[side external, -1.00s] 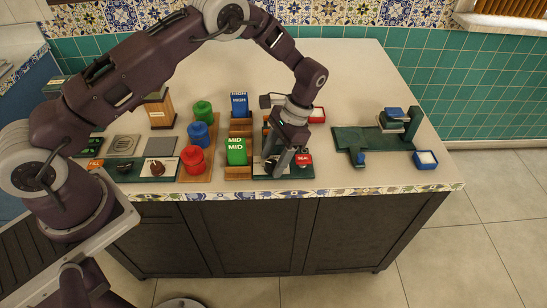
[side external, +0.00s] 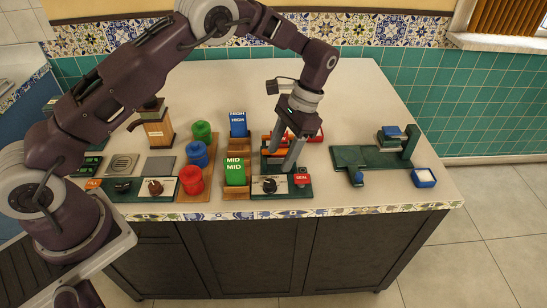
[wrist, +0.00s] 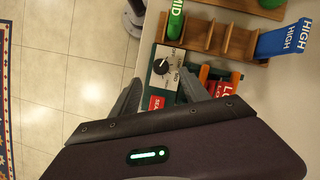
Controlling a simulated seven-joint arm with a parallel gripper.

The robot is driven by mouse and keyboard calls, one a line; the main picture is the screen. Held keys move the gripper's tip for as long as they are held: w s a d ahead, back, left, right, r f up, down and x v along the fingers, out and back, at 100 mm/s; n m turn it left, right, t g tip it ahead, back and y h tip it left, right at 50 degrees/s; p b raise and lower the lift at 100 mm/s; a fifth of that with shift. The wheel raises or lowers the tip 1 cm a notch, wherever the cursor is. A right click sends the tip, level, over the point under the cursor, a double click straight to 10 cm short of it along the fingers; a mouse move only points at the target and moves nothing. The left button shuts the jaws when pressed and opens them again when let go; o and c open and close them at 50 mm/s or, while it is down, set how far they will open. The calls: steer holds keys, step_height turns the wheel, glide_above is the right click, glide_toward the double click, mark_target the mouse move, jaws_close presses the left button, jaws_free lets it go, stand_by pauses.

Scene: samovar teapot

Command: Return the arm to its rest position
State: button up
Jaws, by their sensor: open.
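My gripper (side external: 278,164) points down over the counter, its two fingers apart with nothing between them. It hangs above the back of a green panel that has a black knob (side external: 269,185) and a red SEAL block (side external: 303,179). In the wrist view, the fingers (wrist: 163,95) spread on either side of the red SEAL block (wrist: 156,103), with the black knob (wrist: 163,67) beyond. I cannot tell the exact height above the panel, but the fingers look clear of it.
A green MID block (side external: 235,172) and a blue HIGH block (side external: 238,124) stand in wooden racks to the left. Red (side external: 191,180), blue (side external: 197,154) and green (side external: 202,131) canisters are farther left. A green press (side external: 362,156) stands right. The counter behind is clear.

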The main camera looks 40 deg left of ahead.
steer(key=s+a+r+n+t+h, duration=0.15)
steer(key=s+r, duration=0.35)
steer(key=r, duration=0.6)
steer(key=s+a+r+n+t, duration=0.1)
steer(key=s+a+r+t, duration=0.3)
steer(key=r, duration=0.6)
steer(key=s+r+n+t, duration=0.1)
steer(key=s+t, duration=0.3)
steer(key=s, duration=1.5)
steer(key=shift+s+d+r+n, duration=0.2)
steer(key=shift+d+r+n, duration=0.15)
steer(key=shift+d+r, duration=0.05)
steer(key=o, duration=0.4)
